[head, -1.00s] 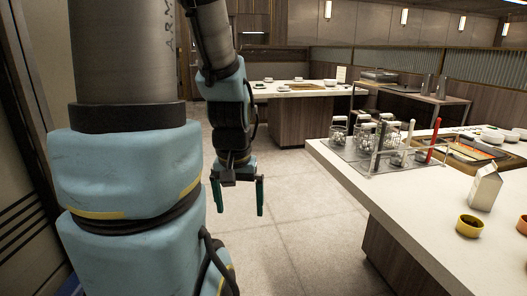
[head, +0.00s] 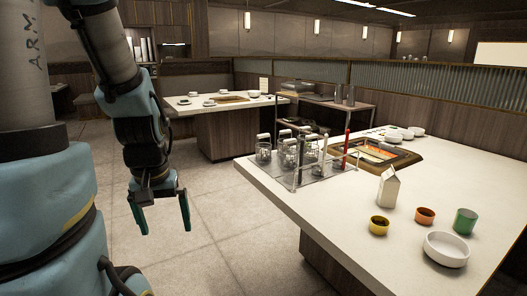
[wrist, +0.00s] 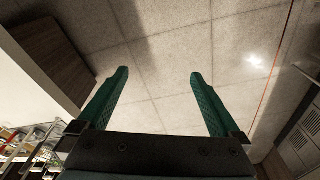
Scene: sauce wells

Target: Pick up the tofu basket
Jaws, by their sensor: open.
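Several small wire baskets (head: 287,155) with upright handles stand in a rack (head: 318,176) at the left end of the white counter in the head view. Their contents are too small for me to tell which one holds tofu. My gripper (head: 164,213) is open and empty. It hangs over the floor, left of the counter and well apart from the baskets. In the wrist view my gripper (wrist: 158,78) has both green fingers spread with only floor tiles beyond them. Part of the rack area shows at that view's lower left.
The white counter (head: 350,225) also holds a milk carton (head: 388,187), a yellow cup (head: 379,225), an orange cup (head: 425,215), a green cup (head: 465,221) and a white bowl (head: 446,249). Another counter (head: 205,107) stands behind. The floor between is clear.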

